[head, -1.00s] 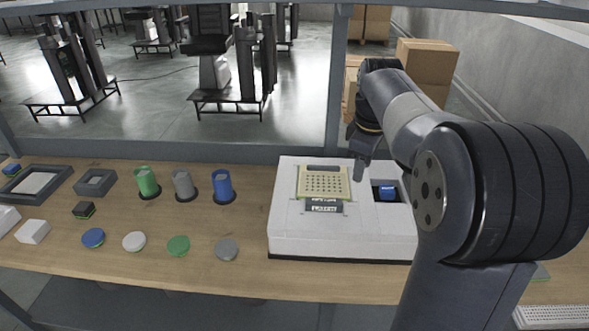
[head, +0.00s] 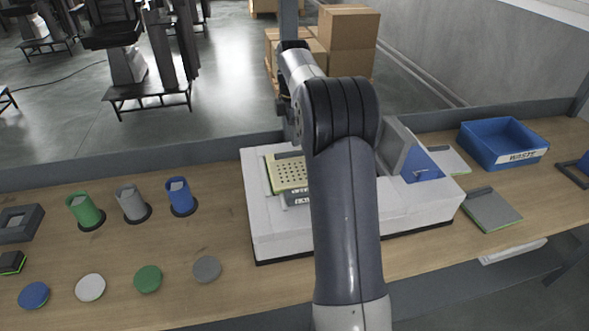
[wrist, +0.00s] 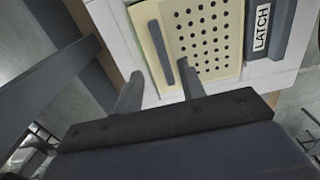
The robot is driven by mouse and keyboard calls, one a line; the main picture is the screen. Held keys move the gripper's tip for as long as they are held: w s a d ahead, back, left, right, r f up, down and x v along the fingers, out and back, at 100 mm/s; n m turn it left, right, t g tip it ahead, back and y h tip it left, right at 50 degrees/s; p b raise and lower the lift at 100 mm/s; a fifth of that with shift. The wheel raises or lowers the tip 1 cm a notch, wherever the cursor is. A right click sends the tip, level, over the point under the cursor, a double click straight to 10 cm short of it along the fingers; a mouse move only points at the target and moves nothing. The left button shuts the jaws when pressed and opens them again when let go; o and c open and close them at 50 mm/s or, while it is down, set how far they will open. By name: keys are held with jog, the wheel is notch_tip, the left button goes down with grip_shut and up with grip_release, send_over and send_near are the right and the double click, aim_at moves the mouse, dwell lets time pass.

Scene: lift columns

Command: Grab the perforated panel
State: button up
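The perforated panel (head: 293,178) is cream with rows of dark holes, set in the white box-like fixture (head: 285,235); my arm hides its right part in the head view. In the wrist view the panel (wrist: 213,38) fills the top middle, with a dark bar-shaped handle (wrist: 161,52) along its left side. My gripper (wrist: 160,70) is open, its two fingers apart, with the handle's near end in the gap between them in the picture. Contact cannot be told. A label reading LATCH (wrist: 262,27) is on a dark part beside the panel.
Green, grey and blue cups (head: 133,204) and several round discs (head: 148,279) stand left on the wooden bench. A raised grey lid with a blue face (head: 420,165) is on the fixture's right. A blue bin (head: 503,145) stands at the far right.

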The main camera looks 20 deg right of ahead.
aim_at(292, 152)
jog(key=shift+s+a+f+p, duration=0.1)
jog(key=shift+a+f+p, duration=0.1)
jog(key=shift+f, duration=1.15)
jog(key=shift+s+a+f+p, duration=0.1)
jog(key=shift+f+p, duration=0.05)
jog(key=shift+f, duration=1.15)
jog(key=shift+c, duration=0.6)
grip_shut()
